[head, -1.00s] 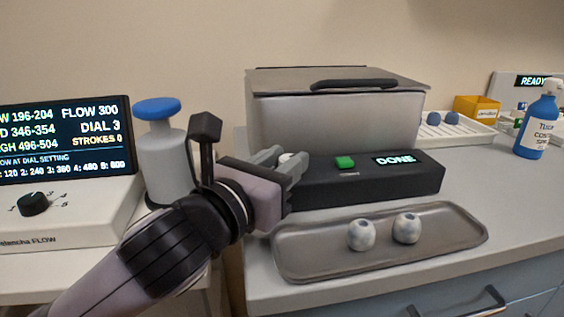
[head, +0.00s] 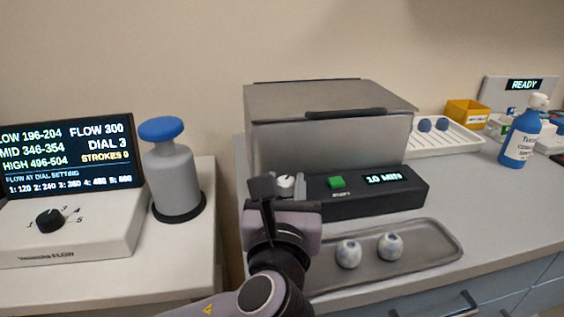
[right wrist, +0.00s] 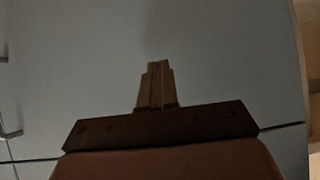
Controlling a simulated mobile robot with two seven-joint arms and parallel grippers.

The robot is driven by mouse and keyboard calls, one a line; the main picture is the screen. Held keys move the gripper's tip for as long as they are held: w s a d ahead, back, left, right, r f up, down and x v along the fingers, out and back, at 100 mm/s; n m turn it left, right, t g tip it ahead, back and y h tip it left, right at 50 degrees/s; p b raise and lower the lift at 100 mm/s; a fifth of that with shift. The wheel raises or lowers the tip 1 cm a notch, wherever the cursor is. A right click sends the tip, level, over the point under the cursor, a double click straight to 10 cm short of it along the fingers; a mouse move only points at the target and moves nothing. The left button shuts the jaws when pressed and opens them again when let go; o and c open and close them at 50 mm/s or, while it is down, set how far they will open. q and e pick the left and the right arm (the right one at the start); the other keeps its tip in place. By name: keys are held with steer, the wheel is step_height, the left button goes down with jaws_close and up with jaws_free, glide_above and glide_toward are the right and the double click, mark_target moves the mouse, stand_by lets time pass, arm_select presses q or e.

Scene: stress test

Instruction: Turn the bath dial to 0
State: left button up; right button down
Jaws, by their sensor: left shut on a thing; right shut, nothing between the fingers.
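The bath is a grey lidded box (head: 335,145) with a black front panel (head: 405,198). The panel carries a white dial (head: 286,181) at its left end, a green button (head: 336,182) and a display (head: 384,179) that reads 10 MIN. My left gripper (head: 287,188) is at the dial, shut on it, and its fingers hide part of the dial and its markings. My right gripper (right wrist: 155,85) shows only in the right wrist view, shut and empty, in front of a plain pale surface.
A metal tray (head: 437,255) with two pale, dark-spotted balls lies in front of the bath. Left are a flow unit (head: 75,240) with a black knob and screen, and a blue-topped pump bottle (head: 174,175).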

arm_select(q)
steer(key=n+y+p, duration=0.2)
steer(key=y, duration=0.1)
steer(key=n+y+p, duration=0.1)
steer(key=y+p, duration=0.1)
steer(key=shift+d+r, duration=0.2)
steer(key=shift+d, duration=0.15)
steer(key=shift+d+f+n+g+y+p, duration=0.1)
steer(key=shift+n+g+y+p, duration=0.4)
steer(key=shift+n+y+p, duration=0.3)
steer(key=shift+f+y+p, duration=0.1)
steer(key=shift+y+p, duration=0.2)
steer(key=shift+y, duration=0.1)
steer(key=shift+f, duration=0.1)
steer(key=o, duration=1.1)
steer(key=shift+c, duration=0.2)
